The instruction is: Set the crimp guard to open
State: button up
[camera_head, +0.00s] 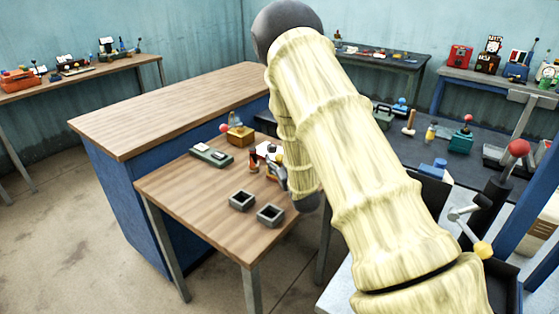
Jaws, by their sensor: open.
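I cannot tell for certain which part is the crimp guard, or how it is set. A dark lever with a red ball (518,147) stands at the right edge, and below it is a light crank handle with a yellow knob (482,250). A small brass-coloured box (240,136) with a red ball beside it sits on the small wooden table (190,196). My gripper (277,176) shows only as a small grey shape over the right part of this table, open, mostly hidden by my pale arm. I see nothing clearly held in it.
Two square grey trays (242,201) and a grey-green block (211,154) lie on the small table. A larger wooden-topped blue counter (170,105) stands behind it. A dark bench (430,150) with several tools is at right. Open floor (60,230) lies at left.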

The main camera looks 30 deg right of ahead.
jog(key=s+a, duration=0.2)
jog(key=s, duration=0.9)
jog(key=shift+s+a, duration=0.15)
jog(key=shift+s, duration=0.25)
